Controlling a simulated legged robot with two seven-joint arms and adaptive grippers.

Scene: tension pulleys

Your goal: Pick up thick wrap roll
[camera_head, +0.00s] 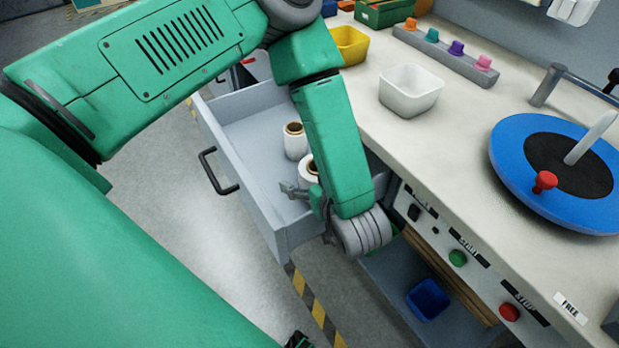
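Two white wrap rolls with brown cores stand in the open grey drawer. The farther roll (295,143) is fully visible and looks fairly slim. The nearer roll (308,173) looks wider, but my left forearm hides its right side. My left gripper (298,191) is low over the drawer, with a grey finger at the near side of the nearer roll. The forearm and wrist cover most of this gripper, so its opening and any contact with the roll cannot be seen. My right gripper cannot be made out.
The drawer (219,125) has raised walls and a dark handle. The worktop to the right holds a white bin (410,89), a yellow bin (350,45) and a blue turntable (509,150). A blue bin (428,299) sits on a lower shelf.

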